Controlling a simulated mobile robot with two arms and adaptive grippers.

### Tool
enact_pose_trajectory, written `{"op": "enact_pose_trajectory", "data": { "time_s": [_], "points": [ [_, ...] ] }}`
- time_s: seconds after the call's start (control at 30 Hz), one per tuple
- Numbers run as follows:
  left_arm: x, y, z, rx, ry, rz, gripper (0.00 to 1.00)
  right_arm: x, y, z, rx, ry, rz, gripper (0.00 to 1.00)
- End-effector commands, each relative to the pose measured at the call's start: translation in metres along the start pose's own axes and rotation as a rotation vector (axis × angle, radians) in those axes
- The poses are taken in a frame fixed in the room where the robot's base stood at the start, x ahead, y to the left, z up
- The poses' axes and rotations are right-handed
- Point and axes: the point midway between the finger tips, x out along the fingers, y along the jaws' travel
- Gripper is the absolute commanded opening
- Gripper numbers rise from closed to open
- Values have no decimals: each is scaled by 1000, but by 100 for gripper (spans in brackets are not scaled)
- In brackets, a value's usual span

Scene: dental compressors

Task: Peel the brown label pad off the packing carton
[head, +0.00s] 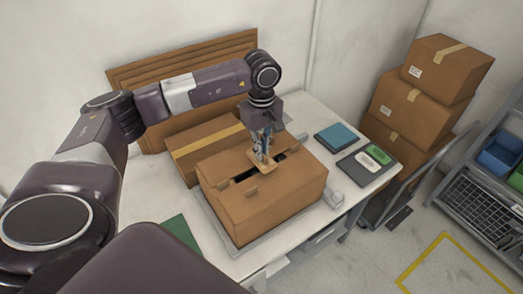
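The packing carton (268,202) stands on the table, with a dark slot-like gap across its top. The small light-brown label pad (263,168) shows on top of the carton, at the gap. My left gripper (262,158) points down over the carton, with its fingertips at the pad. The fingers look close together, but they are too small to tell whether they grip the pad or only touch it. The fingers hide part of the pad and of the gap. My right gripper is not in view.
A taped carton (205,148) stands close behind, against a brown slatted panel (180,66). A blue pad (337,136) and a dark tray (366,167) with green and white items lie to the right. Stacked cartons (412,108) and a shelf rack (476,207) stand farther right.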

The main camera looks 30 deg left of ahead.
Motion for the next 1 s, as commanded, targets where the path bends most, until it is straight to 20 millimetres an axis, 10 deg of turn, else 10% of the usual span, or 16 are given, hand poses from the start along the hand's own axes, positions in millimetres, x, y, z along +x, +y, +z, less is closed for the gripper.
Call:
{"op": "enact_pose_trajectory", "data": {
  "time_s": [1.0],
  "points": [
    [-58, 0, 0, 0, 0, 0, 0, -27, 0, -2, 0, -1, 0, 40]
  ]
}}
